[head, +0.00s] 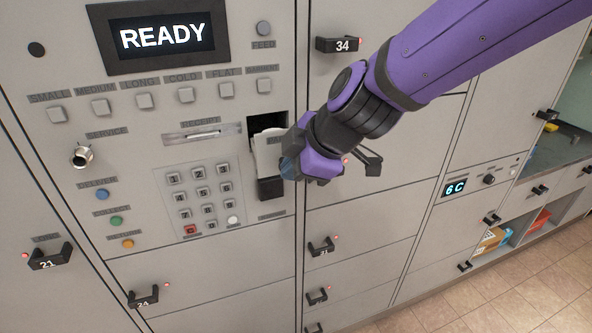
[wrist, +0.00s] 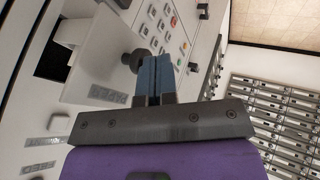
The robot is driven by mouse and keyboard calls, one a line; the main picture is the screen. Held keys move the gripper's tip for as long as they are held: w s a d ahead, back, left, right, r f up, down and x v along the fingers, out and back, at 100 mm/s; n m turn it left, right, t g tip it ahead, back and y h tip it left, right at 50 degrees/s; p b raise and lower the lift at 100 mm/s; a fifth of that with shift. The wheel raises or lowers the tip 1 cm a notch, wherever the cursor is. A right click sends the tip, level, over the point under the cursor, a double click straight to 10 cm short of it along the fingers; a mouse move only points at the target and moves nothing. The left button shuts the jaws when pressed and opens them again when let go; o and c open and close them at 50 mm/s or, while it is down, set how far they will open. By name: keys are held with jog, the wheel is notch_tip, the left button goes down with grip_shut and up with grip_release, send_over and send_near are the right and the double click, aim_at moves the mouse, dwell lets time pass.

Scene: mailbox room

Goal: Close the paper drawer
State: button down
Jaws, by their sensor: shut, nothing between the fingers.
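The paper drawer stands out from a dark opening (head: 262,124) in the grey machine panel. In the wrist view the drawer's pale front (wrist: 100,68) has a label, and a dark knob-like handle (wrist: 133,62) is beside my fingertips. My gripper (wrist: 153,64) is shut and empty, with its blue-grey fingers together. It is at the drawer's right side in the head view; I cannot tell whether it touches. My gripper hides part of the drawer there.
A keypad (head: 200,198) and a receipt slot (head: 202,133) are left of the drawer. A "READY" screen (head: 167,38) is above. Locker handles, such as number 34 (head: 338,45), stick out nearby. A black lever-like part (head: 368,160) is right of my gripper.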

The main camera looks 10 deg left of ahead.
aim_at(278, 143)
jog(key=w+a, duration=0.1)
jog(key=w, duration=0.1)
jog(key=w+a, duration=0.2)
jog(key=w, duration=0.1)
jog(key=w+a, duration=0.1)
jog(key=w, duration=0.1)
jog(key=shift+w+a, duration=0.3)
jog(key=shift+w+r, duration=0.1)
jog(key=shift+w, duration=0.05)
